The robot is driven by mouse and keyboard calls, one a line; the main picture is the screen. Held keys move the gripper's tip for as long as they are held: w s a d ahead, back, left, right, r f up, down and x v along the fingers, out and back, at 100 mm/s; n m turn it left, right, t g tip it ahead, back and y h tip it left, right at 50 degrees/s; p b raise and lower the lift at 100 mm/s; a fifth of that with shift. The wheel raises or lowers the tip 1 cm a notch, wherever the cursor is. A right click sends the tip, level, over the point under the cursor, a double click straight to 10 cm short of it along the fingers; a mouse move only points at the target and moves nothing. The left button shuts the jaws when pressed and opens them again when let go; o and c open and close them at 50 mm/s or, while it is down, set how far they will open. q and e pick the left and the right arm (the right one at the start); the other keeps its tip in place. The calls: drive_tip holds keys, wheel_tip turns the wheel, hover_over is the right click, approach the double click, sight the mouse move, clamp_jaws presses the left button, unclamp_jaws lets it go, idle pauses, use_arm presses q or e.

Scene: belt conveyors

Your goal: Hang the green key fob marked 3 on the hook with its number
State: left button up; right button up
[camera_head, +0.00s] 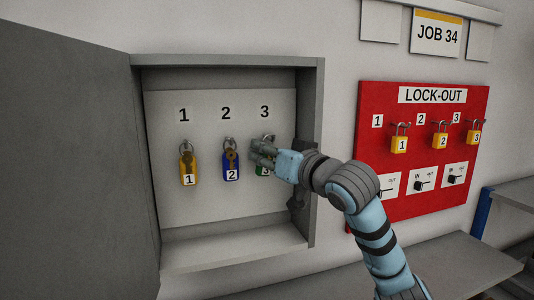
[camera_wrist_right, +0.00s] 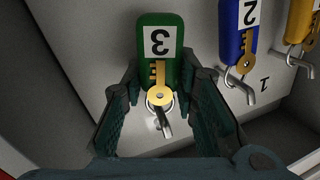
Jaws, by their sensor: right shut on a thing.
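The green key fob (camera_wrist_right: 160,38) marked 3 has a brass key on its front and a metal ring at its end; in the wrist view it shows upside down. My right gripper (camera_wrist_right: 163,78) is shut on the green fob, with a finger at each side. The ring is at the metal hook (camera_wrist_right: 165,127), seemingly around it, but I cannot tell surely. In the head view the right gripper (camera_head: 262,153) covers most of the fob (camera_head: 262,171), below the number 3 (camera_head: 265,111) in the cabinet. My left gripper is not in view.
A yellow fob (camera_head: 187,168) marked 1 and a blue fob (camera_head: 231,168) marked 2 hang on their hooks. The open cabinet door (camera_head: 75,160) stands at the left, and the cabinet's side wall (camera_head: 315,120) is close to my right arm. A red lock-out board (camera_head: 365,140) is at the right.

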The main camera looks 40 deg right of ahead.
sight(257, 104)
drive_tip(key=o, duration=1.2)
wheel_tip(257, 104, up, 10)
drive_tip(key=shift+a+r, duration=0.1)
